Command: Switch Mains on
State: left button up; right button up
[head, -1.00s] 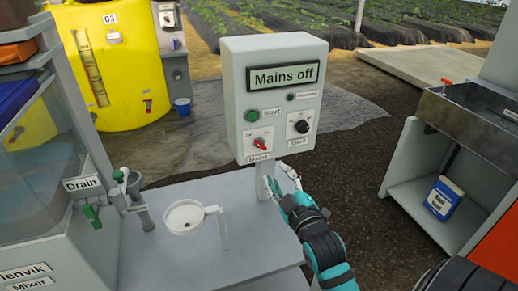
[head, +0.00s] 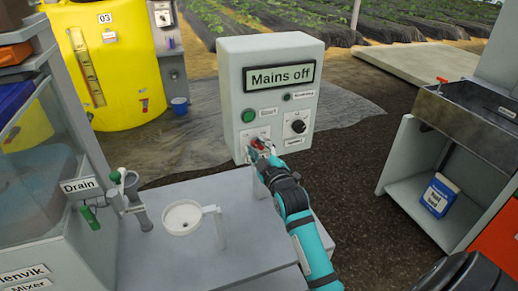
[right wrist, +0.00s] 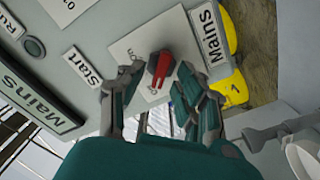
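The control box (head: 232,110) stands upright with a display (head: 278,76) that reads "Mains off". The red Mains knob (right wrist: 161,68) sits on a white plate beside its "Mains" label (right wrist: 208,36). In the head view my right gripper (head: 259,152) is at this knob and mostly covers it. In the right wrist view the two fingers of the right gripper (right wrist: 158,92) are apart, one on each side of the red knob. I cannot tell whether either finger touches it. My left gripper is not in view.
A green Start button (head: 249,116) is just above the Mains knob, and a black knob (head: 298,126) is to its right. The drain valve (head: 90,217) is farther left.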

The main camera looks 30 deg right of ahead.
grip_shut()
jog(key=m+p, duration=0.1)
jog(key=m, duration=0.1)
jog(key=m+p, duration=0.1)
jog(key=p, duration=0.1)
jog(key=shift+r+m, duration=0.2)
jog(key=shift+m, duration=0.2)
jog(key=m+p, duration=0.3)
jog(key=shift+d+m, duration=0.15)
jog(key=shift+m, duration=0.15)
jog(key=m+p, duration=0.2)
jog(key=m, duration=0.3)
jog(key=shift+s+d+m+p, duration=0.1)
jog(key=shift+d+m+p, duration=0.05)
jog(key=shift+m+p, duration=0.15)
jog(key=m+p, duration=0.1)
jog(key=m, duration=0.3)
jog(key=shift+d+f+m, duration=0.1)
jog(key=shift+f+m, duration=0.05)
jog(key=shift+m, duration=0.55)
